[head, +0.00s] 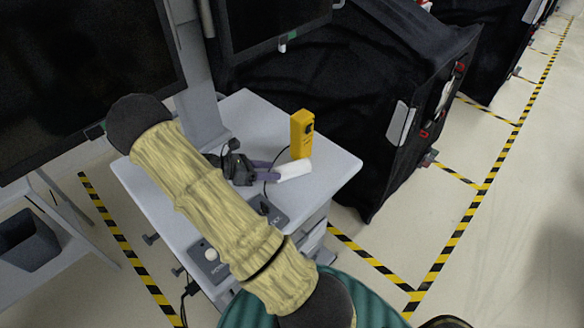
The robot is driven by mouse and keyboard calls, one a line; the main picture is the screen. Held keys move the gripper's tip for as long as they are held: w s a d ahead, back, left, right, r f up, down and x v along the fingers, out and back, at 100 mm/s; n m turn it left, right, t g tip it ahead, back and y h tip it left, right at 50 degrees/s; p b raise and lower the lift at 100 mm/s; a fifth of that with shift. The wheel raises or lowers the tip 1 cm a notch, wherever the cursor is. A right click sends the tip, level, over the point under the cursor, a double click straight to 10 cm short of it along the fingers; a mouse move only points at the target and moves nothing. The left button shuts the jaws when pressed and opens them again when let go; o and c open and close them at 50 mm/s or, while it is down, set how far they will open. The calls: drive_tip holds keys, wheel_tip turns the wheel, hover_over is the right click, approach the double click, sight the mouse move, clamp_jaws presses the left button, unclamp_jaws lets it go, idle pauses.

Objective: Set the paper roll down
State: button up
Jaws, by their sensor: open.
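The white paper roll (294,170) lies on its side on the grey top of the cart (336,172), near its right side. My gripper (273,170) is just left of the roll, with dark purple fingers pointing at it. The fingers are open, and their tips are at the roll's left end. I cannot tell whether they still touch it. My yellow-sleeved arm hides the left and front part of the cart top.
A yellow handheld device (301,135) stands upright right behind the roll, with a black cable. Control boxes (265,210) sit on the cart's front part. A monitor (272,22) and a black-covered cart (345,85) stand behind. A grey bin (28,240) is at left.

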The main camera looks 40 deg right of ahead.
sight(284, 170)
drive_tip(key=shift+d, duration=0.1)
drive_tip(key=p+x, duration=0.2)
drive_tip(key=x, duration=0.3)
drive_tip(key=shift+w+d, duration=0.1)
drive_tip(key=shift+c, duration=0.2)
idle(0.4)
drive_tip(key=c, duration=0.9)
drive_tip(key=shift+o, duration=0.2)
drive_tip(key=shift+r, duration=0.1)
wheel_tip(284, 170, up, 18)
drive_tip(key=b, duration=0.2)
